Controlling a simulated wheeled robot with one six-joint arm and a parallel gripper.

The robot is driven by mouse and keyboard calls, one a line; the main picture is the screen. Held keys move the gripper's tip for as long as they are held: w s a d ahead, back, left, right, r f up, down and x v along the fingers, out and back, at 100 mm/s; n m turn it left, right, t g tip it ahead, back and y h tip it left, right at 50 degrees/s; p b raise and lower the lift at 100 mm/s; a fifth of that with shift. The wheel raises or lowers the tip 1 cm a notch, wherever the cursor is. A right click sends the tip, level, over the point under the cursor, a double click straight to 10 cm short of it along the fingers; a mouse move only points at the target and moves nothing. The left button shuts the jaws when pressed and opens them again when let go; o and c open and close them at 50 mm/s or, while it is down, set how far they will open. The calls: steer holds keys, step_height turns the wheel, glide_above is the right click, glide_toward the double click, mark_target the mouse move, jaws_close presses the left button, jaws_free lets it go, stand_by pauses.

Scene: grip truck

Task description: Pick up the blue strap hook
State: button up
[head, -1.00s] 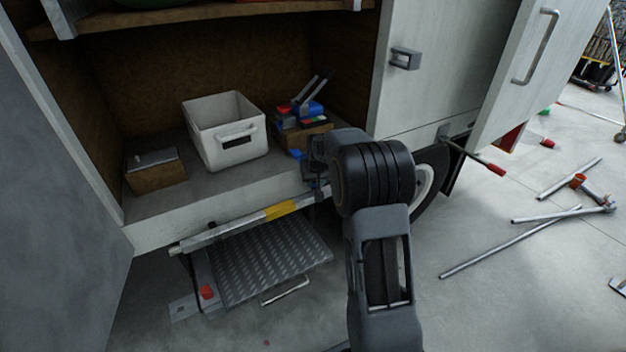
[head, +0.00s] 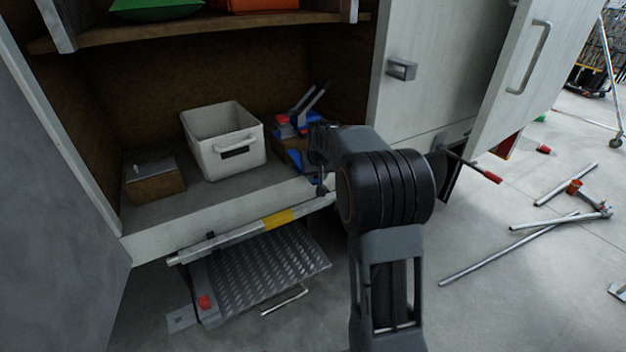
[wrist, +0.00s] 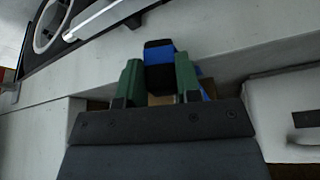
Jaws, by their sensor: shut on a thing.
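In the wrist view, my gripper (wrist: 159,80) has its two green fingers closed on a blue and black piece, the blue strap hook (wrist: 158,54). The piece stands up between the fingertips. In the head view, my gripper (head: 318,172) is at the front edge of the truck compartment, mostly hidden behind my own wrist. Some blue shows just left of it in that view, but I cannot tell there which part belongs to the hook.
A white bin (head: 226,150) stands in the compartment, left of a wooden box with red and blue tools (head: 293,122). A small wooden box (head: 153,180) is further left. A shelf (head: 200,27) is above. A metal step (head: 262,262) is below. Pipes (head: 525,245) lie on the floor.

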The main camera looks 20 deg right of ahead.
steer(key=s+d, duration=0.2)
steer(key=s, duration=1.6)
steer(key=shift+r, duration=0.35)
steer(key=shift+r, duration=0.2)
steer(key=shift+r+p, duration=1.5)
steer(key=shift+r, duration=0.6)
